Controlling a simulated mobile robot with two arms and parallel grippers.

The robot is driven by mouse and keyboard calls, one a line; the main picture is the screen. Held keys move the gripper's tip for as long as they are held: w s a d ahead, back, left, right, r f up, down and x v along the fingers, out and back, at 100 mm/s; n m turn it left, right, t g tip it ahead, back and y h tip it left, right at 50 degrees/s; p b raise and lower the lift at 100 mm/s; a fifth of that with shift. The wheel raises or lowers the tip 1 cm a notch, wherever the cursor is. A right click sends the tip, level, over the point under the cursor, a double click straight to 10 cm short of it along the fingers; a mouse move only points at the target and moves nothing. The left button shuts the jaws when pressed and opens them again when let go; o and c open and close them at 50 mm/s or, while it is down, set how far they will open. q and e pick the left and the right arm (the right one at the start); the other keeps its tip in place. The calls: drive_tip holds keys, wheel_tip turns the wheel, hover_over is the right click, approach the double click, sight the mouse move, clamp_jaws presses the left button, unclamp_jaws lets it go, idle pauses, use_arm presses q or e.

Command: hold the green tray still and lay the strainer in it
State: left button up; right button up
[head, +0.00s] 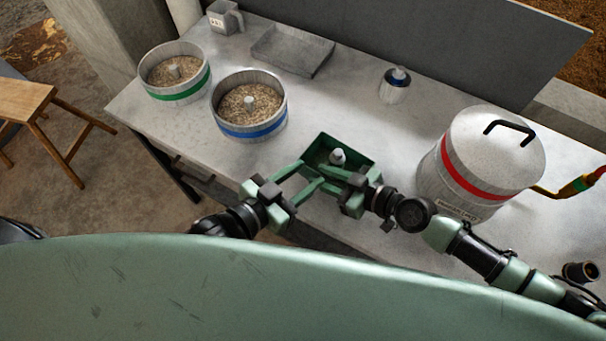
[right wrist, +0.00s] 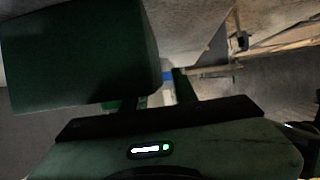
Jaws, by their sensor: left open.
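The green tray (head: 368,160) is a small open box at the table's front edge. A small pale, rounded object (head: 337,156) shows in it; I cannot tell whether it is the strainer. My left gripper (head: 311,175) is open, its two fingers spread at the tray's left front side. My right gripper (head: 335,180) is at the tray's front right, its fingers pointing left and overlapping the left fingers in the picture. Contact is unclear. In the right wrist view, a dark green box wall (right wrist: 80,55), likely the tray, fills the upper left; the right fingertips are dark and partly hidden.
Two round pans of grain, one green-banded (head: 177,94) and one blue-banded (head: 253,134), stand at left. A lidded, red-banded pot (head: 466,188) stands close at right. The table's middle is clear.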

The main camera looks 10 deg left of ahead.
drive_tip(key=v, duration=1.2)
drive_tip(key=shift+r, duration=0.1)
